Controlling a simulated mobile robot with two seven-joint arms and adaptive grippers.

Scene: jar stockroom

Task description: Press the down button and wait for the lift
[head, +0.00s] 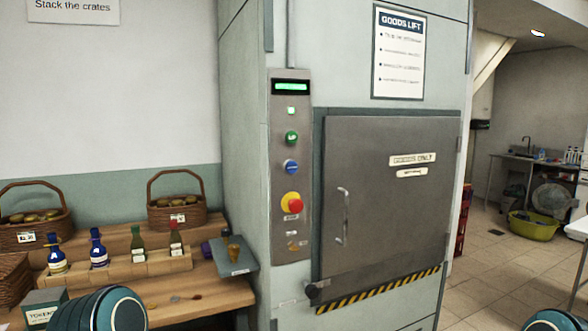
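The goods lift's steel control panel (280,180) is upright in the middle of the head view. It has a green button (291,138) above a blue button (291,167); the lettering is too small to read surely. A green display (291,87) is lit at its top, with a small lit green lamp (291,111) below. A red mushroom button (295,205) on yellow sits lower. The grey lift door (385,200) right of the panel is shut, with a vertical handle (342,215). Neither gripper shows; only parts of my arms are at the bottom edge.
A wooden shelf table on the left holds baskets (177,215), several bottles (98,250) and a tokens box (44,308). A small grey tray (232,262) juts out beside the panel. On the right, an open tiled floor (500,265) leads to a sink and a yellow-green tub (532,227).

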